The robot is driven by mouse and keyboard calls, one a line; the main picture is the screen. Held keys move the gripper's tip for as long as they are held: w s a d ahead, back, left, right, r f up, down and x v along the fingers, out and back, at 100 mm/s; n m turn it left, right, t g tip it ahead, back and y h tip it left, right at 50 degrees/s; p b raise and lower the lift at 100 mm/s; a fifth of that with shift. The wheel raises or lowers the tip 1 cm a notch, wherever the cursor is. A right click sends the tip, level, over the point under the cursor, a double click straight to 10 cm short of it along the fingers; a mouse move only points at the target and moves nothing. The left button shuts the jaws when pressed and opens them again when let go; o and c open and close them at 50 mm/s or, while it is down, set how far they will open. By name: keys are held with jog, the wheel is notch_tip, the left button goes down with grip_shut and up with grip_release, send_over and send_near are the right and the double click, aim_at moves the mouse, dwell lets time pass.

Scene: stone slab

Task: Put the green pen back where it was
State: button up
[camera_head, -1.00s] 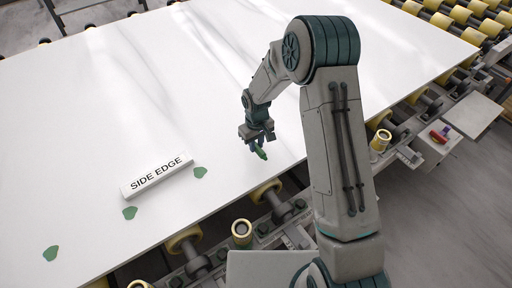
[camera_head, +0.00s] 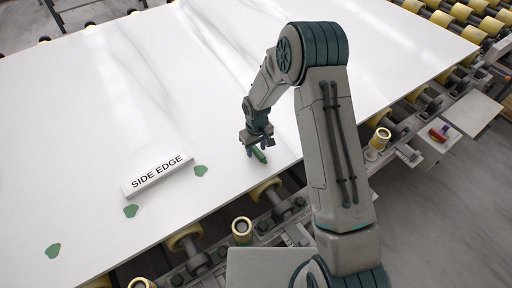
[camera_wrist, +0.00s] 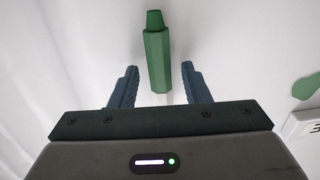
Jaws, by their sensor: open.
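The green pen (camera_head: 260,156) is at the white slab's near edge side, just below my gripper (camera_head: 258,149). In the wrist view the pen (camera_wrist: 157,58) is a green faceted body with a narrower capped end pointing away from my gripper. My gripper (camera_wrist: 159,70) is open, with one blue-grey finger on each side of the pen's lower part. Gaps show between the pen and both fingers. The pen appears to be on the slab, but contact is hard to tell.
The white slab (camera_head: 100,100) lies on rollers. A white block marked SIDE EDGE (camera_head: 158,175) stands left of my gripper, with green patches (camera_head: 130,211) along the near edge. A side shelf (camera_head: 428,146) at right holds a red and purple item (camera_head: 439,133).

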aim_at(257, 150)
notch_tip(257, 150, up, 13)
jog(key=b, duration=0.2)
jog(key=s+d+r+m+t, duration=0.2)
jog(key=s+d+r+m, duration=0.1)
jog(key=s+d+r, duration=0.85)
jog(key=s+d+r+m, duration=0.2)
jog(key=s+r, duration=0.1)
jog(key=s, duration=0.4)
jog(key=s+d+r+m+t, duration=0.1)
jog(key=s+r, duration=0.1)
jog(key=s, duration=0.5)
jog(key=shift+d+r+m, duration=0.4)
jog(key=shift+w, duration=0.1)
